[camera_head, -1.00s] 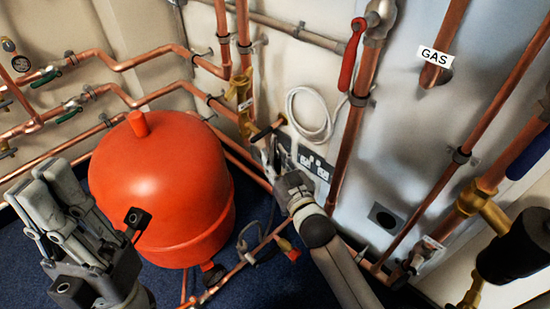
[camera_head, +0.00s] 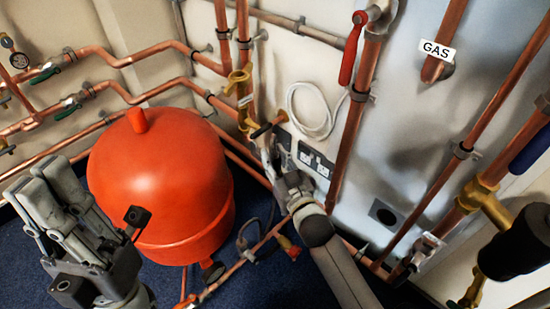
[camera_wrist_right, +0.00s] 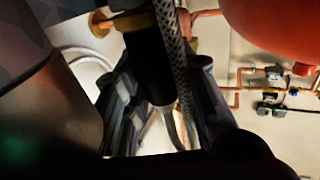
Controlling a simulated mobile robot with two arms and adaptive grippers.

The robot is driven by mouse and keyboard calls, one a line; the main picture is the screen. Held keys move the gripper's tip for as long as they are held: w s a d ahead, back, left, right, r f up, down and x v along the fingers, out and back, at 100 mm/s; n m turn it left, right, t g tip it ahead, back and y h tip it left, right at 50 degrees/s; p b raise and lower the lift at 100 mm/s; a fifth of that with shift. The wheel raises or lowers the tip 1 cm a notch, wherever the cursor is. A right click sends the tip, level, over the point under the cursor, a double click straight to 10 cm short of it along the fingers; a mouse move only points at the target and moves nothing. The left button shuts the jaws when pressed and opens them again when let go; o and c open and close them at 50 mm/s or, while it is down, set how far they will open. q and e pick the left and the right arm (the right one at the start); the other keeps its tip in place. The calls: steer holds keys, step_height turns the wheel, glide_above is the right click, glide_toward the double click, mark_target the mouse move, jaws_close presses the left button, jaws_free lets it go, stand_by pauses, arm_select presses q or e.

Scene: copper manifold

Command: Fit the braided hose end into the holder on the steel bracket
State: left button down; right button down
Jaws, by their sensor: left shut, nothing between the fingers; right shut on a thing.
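The braided hose (camera_wrist_right: 172,45) shows in the right wrist view as a grey woven strand running down between the fingers, beside a dark cylinder (camera_wrist_right: 148,65). My right gripper (camera_wrist_right: 160,115) is shut on the hose there; its fingertips are partly in shadow. In the head view my right gripper (camera_head: 268,150) is by the wall, right of the red vessel and below a brass valve. The hose end, its holder and the steel bracket cannot be made out clearly. My left gripper (camera_head: 42,185) is at the lower left in the head view, shut and empty, clear of the pipes.
A large red vessel (camera_head: 160,180) stands between my grippers. Copper pipes (camera_head: 150,58) run along the walls. A brass valve (camera_head: 238,85), a red lever (camera_head: 352,48), a white cable coil (camera_head: 312,112) and sockets (camera_head: 315,160) are near my right gripper.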

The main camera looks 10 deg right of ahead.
steer(key=c, duration=1.1)
jaws_free()
steer(key=shift+f, duration=0.15)
steer(key=shift+s+d+f, duration=0.1)
steer(key=shift+s+f, duration=0.05)
steer(key=shift+s, duration=0.45)
steer(key=shift+s+d+r, duration=0.1)
steer(key=shift+s+d, duration=0.25)
steer(key=shift+s, duration=1.4)
steer(key=shift+s+d+r, duration=0.1)
steer(key=shift+s+d, duration=0.3)
steer(key=shift+s, duration=1.4)
steer(key=shift+s+d+r, duration=0.1)
steer(key=shift+s+d, duration=0.25)
steer(key=shift+s, duration=1.4)
